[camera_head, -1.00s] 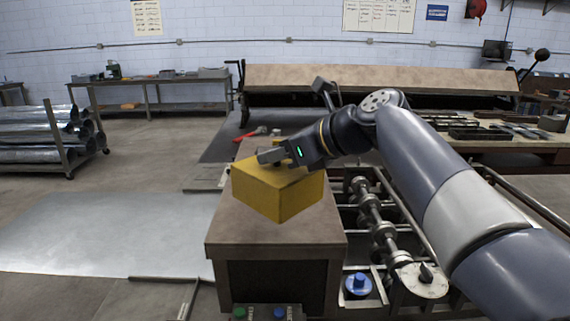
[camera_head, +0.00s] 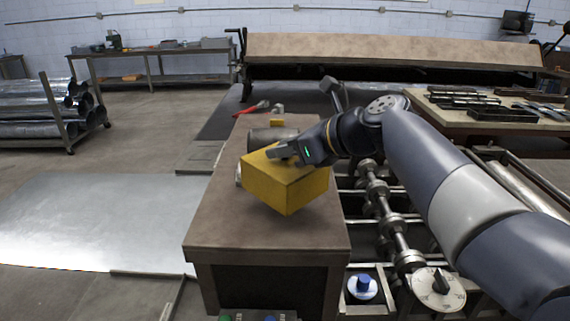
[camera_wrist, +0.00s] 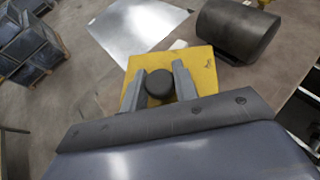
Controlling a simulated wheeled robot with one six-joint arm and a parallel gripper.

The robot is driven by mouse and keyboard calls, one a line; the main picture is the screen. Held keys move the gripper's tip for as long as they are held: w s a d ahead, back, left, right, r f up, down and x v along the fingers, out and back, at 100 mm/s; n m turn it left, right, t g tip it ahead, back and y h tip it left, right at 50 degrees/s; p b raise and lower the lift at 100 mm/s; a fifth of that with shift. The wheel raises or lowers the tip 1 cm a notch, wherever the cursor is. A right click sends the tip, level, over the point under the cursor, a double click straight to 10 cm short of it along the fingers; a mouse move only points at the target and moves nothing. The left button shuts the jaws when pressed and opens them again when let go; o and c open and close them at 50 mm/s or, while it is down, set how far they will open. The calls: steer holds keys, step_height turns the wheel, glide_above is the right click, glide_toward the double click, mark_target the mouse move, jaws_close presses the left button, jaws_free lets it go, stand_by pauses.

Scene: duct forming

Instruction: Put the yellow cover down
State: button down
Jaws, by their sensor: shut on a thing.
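The yellow cover (camera_head: 287,187) is a box-shaped piece held over the brown-topped cabinet (camera_head: 225,225) in the head view. It looks slightly tilted, and I cannot tell whether its lower corner touches the top. My gripper (camera_head: 280,153) is at its upper side. In the wrist view, the two fingers of my gripper (camera_wrist: 160,86) stand on either side of a dark round knob (camera_wrist: 159,84) on the yellow cover (camera_wrist: 203,70). The gripper is shut on the cover by this knob.
A grey cylinder (camera_head: 270,136) lies behind the cover on the cabinet top, with a red-handled tool (camera_head: 251,108) farther back. Shafts with rollers (camera_head: 378,195) run along the cabinet's right side. The front of the cabinet top is clear.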

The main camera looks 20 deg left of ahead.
mark_target(287, 159)
steer(key=shift+f, duration=1.65)
steer(key=shift+f, duration=0.15)
steer(key=c, duration=1.1)
jaws_free()
steer(key=shift+d+r, duration=0.2)
steer(key=shift+r, duration=0.05)
steer(key=b+v, duration=0.1)
steer(key=v, duration=1)
steer(key=shift+s+d, duration=0.25)
steer(key=shift+r, duration=0.1)
